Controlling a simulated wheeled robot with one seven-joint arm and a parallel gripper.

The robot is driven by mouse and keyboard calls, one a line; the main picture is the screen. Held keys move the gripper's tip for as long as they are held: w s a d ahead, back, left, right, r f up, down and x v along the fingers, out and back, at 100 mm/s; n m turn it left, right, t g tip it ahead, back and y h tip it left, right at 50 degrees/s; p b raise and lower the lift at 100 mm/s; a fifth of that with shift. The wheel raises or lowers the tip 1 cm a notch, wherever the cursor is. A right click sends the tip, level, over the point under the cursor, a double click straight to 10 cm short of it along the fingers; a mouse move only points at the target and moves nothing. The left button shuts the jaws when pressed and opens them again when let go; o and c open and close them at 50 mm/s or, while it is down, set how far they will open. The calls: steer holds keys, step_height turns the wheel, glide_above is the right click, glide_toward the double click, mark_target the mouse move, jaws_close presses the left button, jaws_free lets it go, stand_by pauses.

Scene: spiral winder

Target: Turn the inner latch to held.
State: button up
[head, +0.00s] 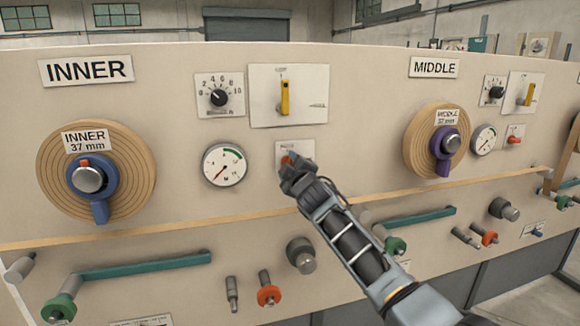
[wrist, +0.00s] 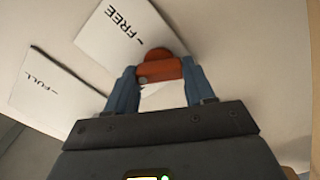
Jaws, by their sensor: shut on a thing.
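The inner latch is a small orange-red lever (head: 287,160) on a white plate (head: 306,150) right of the inner pressure gauge. My gripper (head: 290,167) reaches it from the lower right and covers most of it in the head view. In the wrist view the orange lever (wrist: 158,69) sits between the two blue fingers of my gripper (wrist: 160,78), which is shut on it. The plate (wrist: 112,32) reads FREE with a short mark near the lever. No HELD label is visible; part of the plate is hidden by my gripper.
A yellow switch (head: 285,98) on a white plate is just above, and a pressure gauge (head: 225,165) is close at left. The INNER roll (head: 135,185) is farther left. A tan strip (head: 200,226) and a grey knob (head: 302,255) are below. A FULL plate (wrist: 55,86) shows in the wrist view.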

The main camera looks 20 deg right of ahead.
steer(key=n+p, duration=0.1)
steer(key=n, duration=0.4)
steer(key=shift+f+n, duration=0.15)
steer(key=shift+n, duration=0.25)
stand_by(0.4)
steer(key=o, duration=1)
steer(key=shift+o, duration=0.2)
steer(key=s+p, duration=0.1)
steer(key=s, duration=0.6)
steer(key=shift+s, duration=0.4)
